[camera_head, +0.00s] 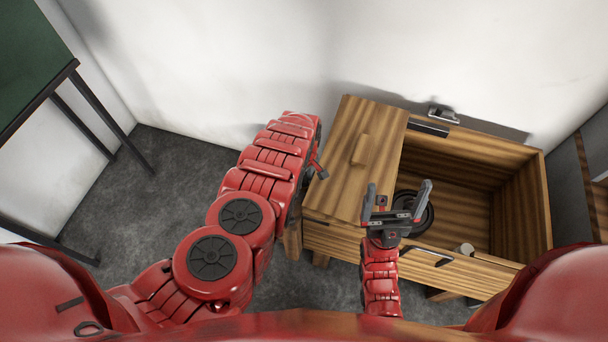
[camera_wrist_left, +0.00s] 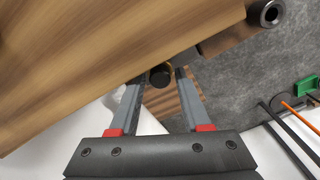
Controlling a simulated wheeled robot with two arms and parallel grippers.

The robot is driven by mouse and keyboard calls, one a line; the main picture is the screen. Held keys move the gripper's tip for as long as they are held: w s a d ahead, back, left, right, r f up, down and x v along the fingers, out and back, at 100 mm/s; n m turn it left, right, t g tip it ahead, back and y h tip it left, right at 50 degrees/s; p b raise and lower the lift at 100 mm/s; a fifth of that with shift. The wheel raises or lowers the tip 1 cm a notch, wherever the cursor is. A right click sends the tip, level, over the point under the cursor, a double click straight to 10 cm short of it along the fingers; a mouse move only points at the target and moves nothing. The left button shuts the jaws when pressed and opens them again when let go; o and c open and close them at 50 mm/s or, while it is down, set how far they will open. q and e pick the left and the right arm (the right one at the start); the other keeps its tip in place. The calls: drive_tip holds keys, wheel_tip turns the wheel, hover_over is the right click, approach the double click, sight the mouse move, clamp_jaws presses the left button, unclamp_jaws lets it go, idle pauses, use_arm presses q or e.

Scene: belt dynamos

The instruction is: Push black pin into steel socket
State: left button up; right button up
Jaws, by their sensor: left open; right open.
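In the left wrist view a black pin (camera_wrist_left: 160,76) shows its round dark end between the fingertips of my left gripper (camera_wrist_left: 158,82). The jaws are open on either side of it; I cannot tell whether they touch it. A steel socket (camera_wrist_left: 268,13), a ring with a dark hole, sits at the upper right, apart from the pin. In the head view my left arm reaches to the left side of the wooden chest (camera_head: 345,150), and its fingertips are hard to make out. My right gripper (camera_head: 397,190) is open and empty over the chest's front.
A green-topped table (camera_head: 30,60) stands at the left. Grey floor (camera_head: 170,190) lies between them.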

sight(304, 180)
use_arm(q)
drive_tip(key=shift+c, duration=0.2)
clamp_jaws()
drive_tip(key=shift+r+p, duration=1.75)
drive_tip(key=shift+r, duration=0.55)
